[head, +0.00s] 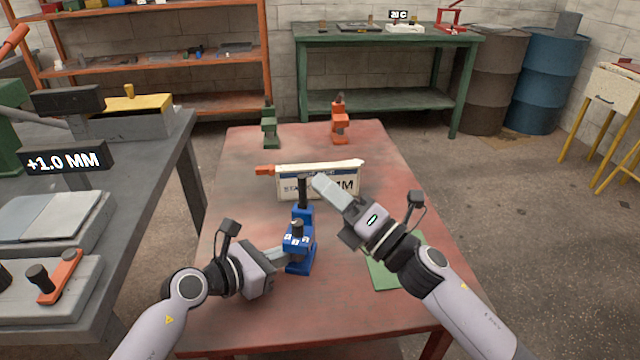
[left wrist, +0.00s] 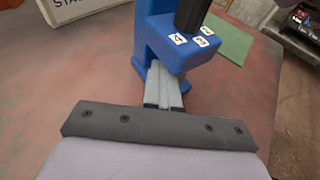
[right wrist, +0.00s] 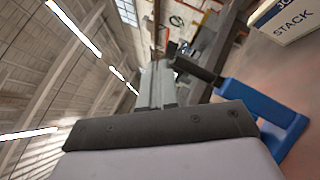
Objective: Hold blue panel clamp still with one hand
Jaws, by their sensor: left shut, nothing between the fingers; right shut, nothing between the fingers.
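The blue panel clamp (head: 301,262) stands upright on the red table, with a black handle (head: 303,192) and small white number labels on top. My left gripper (head: 284,253) is shut and empty, its fingertips close against the left side of the clamp. In the left wrist view the closed fingers (left wrist: 163,82) point at the clamp (left wrist: 150,42), below its labelled head; contact cannot be told. My right gripper (head: 325,185) is shut and empty, raised above the table right of the handle. In the right wrist view the clamp (right wrist: 265,105) lies right of the closed fingers (right wrist: 156,80).
A white sign box (head: 290,188) stands behind the clamp, partly hidden by my right gripper. An orange clamp (head: 340,125) and a green clamp (head: 270,130) stand at the far edge. A green mat (head: 380,277) lies under my right arm. A grey bench (head: 150,160) is at left.

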